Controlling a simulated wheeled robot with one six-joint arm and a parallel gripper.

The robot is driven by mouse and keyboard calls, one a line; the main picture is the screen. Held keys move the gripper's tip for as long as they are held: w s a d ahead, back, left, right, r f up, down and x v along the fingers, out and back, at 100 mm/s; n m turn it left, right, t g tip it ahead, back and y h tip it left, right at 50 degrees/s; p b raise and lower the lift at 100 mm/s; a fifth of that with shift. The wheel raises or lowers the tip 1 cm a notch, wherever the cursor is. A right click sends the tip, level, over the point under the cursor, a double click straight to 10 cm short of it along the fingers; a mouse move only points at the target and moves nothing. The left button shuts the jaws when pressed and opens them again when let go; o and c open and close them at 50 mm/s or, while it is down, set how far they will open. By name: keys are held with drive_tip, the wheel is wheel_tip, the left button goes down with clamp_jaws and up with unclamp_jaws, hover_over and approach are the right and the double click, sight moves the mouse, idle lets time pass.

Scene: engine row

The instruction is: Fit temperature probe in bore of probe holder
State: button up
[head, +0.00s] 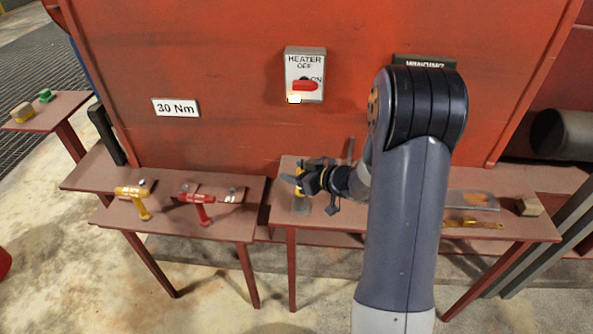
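My gripper (297,184) is over the left end of the right-hand table (334,237), pointing left. It is small and dark here, and I cannot tell whether its fingers are open or shut on something. A yellow piece (299,204) shows right at the fingertips; I cannot tell whether it is held or stands on the table. A small grey piece (332,207) is just below the gripper. A thin upright dark rod (351,150) shows behind my wrist. I cannot make out for certain which of these is the temperature probe or the probe holder; my arm hides the table's middle.
The left-hand table (222,226) carries a yellow tool (133,192) and a red tool (197,198). A red wall with a heater switch (305,75) stands behind.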

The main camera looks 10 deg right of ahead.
drive_tip(key=shift+s, duration=0.1)
drive_tip(key=v, duration=1)
drive_tip(key=shift+s+d+r, duration=0.15)
drive_tip(key=shift+s+r, duration=0.05)
drive_tip(key=x, duration=1)
drive_tip(key=shift+w+r+p, duration=0.3)
drive_tip(key=shift+p, duration=0.05)
drive_tip(key=shift+a, duration=0.2)
drive_tip(key=shift+f, duration=0.1)
